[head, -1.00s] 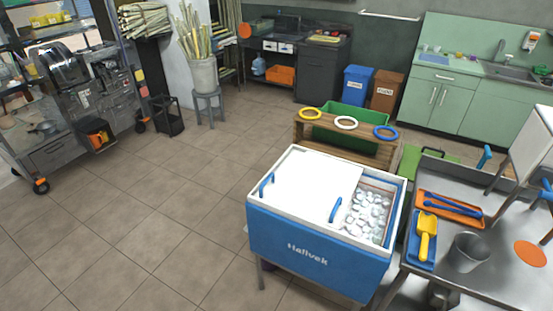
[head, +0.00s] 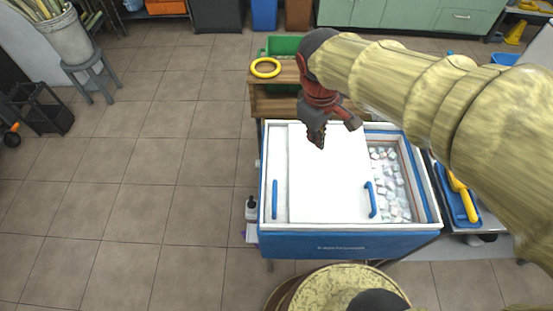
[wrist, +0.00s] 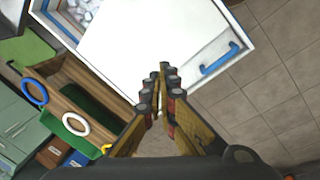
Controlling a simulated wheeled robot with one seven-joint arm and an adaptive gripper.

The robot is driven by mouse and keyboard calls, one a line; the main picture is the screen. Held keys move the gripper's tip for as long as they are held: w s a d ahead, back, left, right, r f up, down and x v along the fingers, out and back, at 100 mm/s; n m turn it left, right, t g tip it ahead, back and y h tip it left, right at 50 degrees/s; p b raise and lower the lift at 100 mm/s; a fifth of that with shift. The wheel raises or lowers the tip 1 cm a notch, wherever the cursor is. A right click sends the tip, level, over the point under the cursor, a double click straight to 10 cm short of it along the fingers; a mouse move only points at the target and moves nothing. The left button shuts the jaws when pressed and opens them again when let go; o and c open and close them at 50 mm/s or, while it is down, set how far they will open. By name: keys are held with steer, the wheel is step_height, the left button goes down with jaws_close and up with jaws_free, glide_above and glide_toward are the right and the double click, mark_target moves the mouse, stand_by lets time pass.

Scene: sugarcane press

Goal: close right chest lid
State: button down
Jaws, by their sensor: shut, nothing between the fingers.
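The ice chest (head: 340,243) is a blue box with a white rim. Its white right lid (head: 325,185), with a blue handle (head: 370,198), sits slid to the left. The right side is open, showing ice (head: 392,185). Another blue handle (head: 275,198) is at the left end. My gripper (head: 317,143) is shut and empty over the back of the lid, left of the right handle. In the wrist view, my shut fingertips (wrist: 160,78) show in front of the white lid (wrist: 145,38); whether they touch it cannot be told. Ice (wrist: 75,8) shows at upper left.
A wooden ring stand with a yellow ring (head: 265,67) is behind the chest. A blue tray with a yellow scoop (head: 460,195) lies right of it. A bottle (head: 251,208) is at the chest's left side.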

mark_target(337, 167)
steer(key=w+a+f+n+g+h+p, duration=0.1)
steer(key=w+a+f+n+h, duration=0.1)
steer(key=w+a+f+n, duration=0.35)
steer(key=w+a+f+n+g+h, duration=0.1)
steer(key=w+a+f+n, duration=0.15)
steer(key=a+f, duration=0.6)
steer(key=shift+n, duration=0.3)
steer(key=b+x, duration=0.1)
steer(key=x, duration=0.2)
steer(key=b+x, duration=0.1)
steer(key=x, duration=0.2)
steer(key=d+b+x, duration=0.1)
steer(key=x, duration=0.3)
steer(key=shift+s+r, duration=0.15)
steer(key=shift+s, duration=0.15)
steer(key=d+p, duration=0.2)
steer(key=d, duration=0.4)
steer(key=d+p, duration=0.2)
steer(key=d, duration=0.4)
steer(key=d+p, duration=0.2)
steer(key=d, duration=0.4)
steer(key=shift+s+d, duration=0.15)
steer(key=shift+s, duration=0.25)
steer(key=shift+d, duration=0.4)
